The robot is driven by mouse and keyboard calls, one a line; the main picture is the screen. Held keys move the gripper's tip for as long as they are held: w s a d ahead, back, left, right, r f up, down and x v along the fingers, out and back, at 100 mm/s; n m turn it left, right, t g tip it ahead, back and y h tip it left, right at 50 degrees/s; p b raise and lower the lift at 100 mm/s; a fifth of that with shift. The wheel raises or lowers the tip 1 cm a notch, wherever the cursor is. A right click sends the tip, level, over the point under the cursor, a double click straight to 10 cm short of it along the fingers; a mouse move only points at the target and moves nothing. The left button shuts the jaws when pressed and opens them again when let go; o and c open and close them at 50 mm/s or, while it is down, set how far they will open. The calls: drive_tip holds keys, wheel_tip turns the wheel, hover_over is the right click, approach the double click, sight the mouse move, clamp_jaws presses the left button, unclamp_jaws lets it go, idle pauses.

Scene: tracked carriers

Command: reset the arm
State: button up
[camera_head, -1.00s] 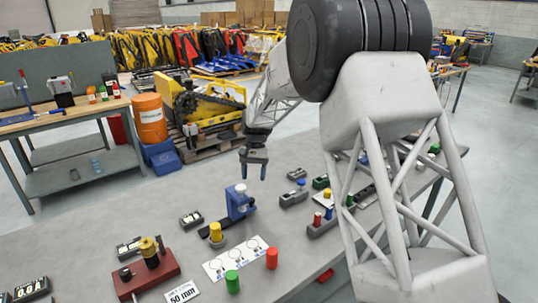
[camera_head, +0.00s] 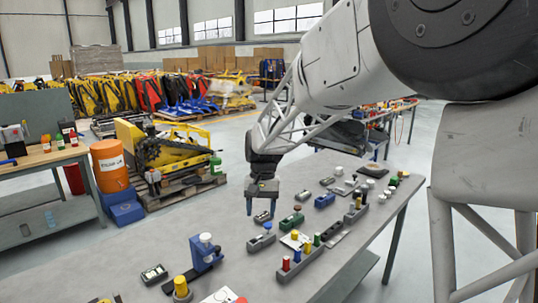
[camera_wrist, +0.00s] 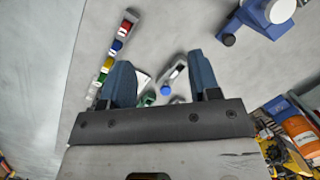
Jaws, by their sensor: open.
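My gripper (camera_head: 262,205) hangs above the far part of the grey workbench (camera_head: 225,240), fingers pointing down. Its two dark fingers are apart with nothing held between them. In the wrist view, my gripper (camera_wrist: 160,85) shows two blue-grey fingers spread wide. Behind them lie the bench top and small items, including a grey block with a blue knob (camera_wrist: 166,88), partly between the fingers. My arm fills the upper right of the head view and hides part of the room.
A blue stand with a white top (camera_head: 205,252) and a yellow cylinder (camera_head: 180,286) stand at the near left. A holder with coloured pegs (camera_head: 300,262) and several small blocks crowd the bench's right side.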

drive_tip(key=s+d+r+t, duration=0.2)
drive_tip(key=s+d, duration=0.7)
drive_tip(key=s, duration=0.4)
drive_tip(key=s+d+r+t, duration=0.25)
drive_tip(key=s+d, duration=0.55)
drive_tip(key=s, duration=0.5)
drive_tip(key=s+d+f, duration=0.2)
drive_tip(key=s+d, duration=0.1)
drive_tip(key=s, duration=0.7)
drive_tip(key=shift+s+d+f+h, duration=0.3)
drive_tip(key=shift+d+f+h, duration=0.1)
